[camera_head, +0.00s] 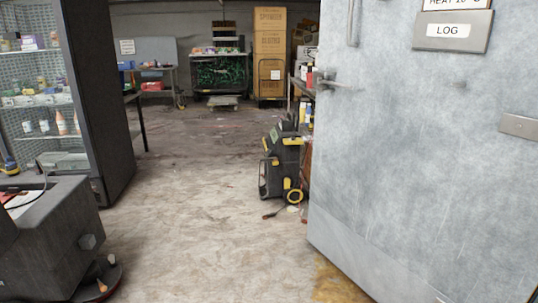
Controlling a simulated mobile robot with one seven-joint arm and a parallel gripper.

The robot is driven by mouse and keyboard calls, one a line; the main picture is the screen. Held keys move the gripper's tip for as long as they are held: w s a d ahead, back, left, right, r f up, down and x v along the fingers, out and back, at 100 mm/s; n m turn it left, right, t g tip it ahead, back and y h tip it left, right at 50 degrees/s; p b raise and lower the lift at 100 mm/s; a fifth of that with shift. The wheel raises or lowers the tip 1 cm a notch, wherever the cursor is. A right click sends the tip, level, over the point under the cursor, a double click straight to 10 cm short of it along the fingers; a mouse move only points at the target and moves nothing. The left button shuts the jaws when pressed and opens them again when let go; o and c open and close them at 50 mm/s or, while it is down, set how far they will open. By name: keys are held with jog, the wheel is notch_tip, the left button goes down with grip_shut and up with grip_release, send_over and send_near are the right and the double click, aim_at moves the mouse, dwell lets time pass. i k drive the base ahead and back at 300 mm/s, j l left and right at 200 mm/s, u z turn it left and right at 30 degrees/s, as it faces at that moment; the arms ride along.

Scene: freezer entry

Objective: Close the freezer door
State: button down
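The freezer door (420,150) is a large, scuffed grey metal slab filling the right side of the head view. It stands upright at an angle, and its left edge is free of any visible frame. A lever handle (340,85) sticks out near that left edge. A vertical bar handle (352,22) is above it. A metal plate (519,125) is on the door at the far right. The door frame and the freezer's inside do not show, so I cannot tell how far open the door is. My gripper is not in view.
The pale, stained floor (190,230) is clear in the middle. A black and yellow wheeled machine (283,165) stands beside the door's left edge. A dark boxy unit (50,235) and a glass-front cabinet (95,90) stand at left. Carts and boxes (270,45) are at the back.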

aim_at(424, 185)
jog(key=i+j, duration=0.1)
jog(key=i, duration=1.15)
jog(key=i+j+z, duration=0.35)
jog(key=i, duration=0.2)
jog(key=i+j+z, duration=0.25)
jog(key=i+z, duration=0.15)
jog(key=i, duration=0.15)
jog(key=i+j+z, duration=0.35)
jog(key=i+j, duration=0.1)
jog(key=j, duration=0.1)
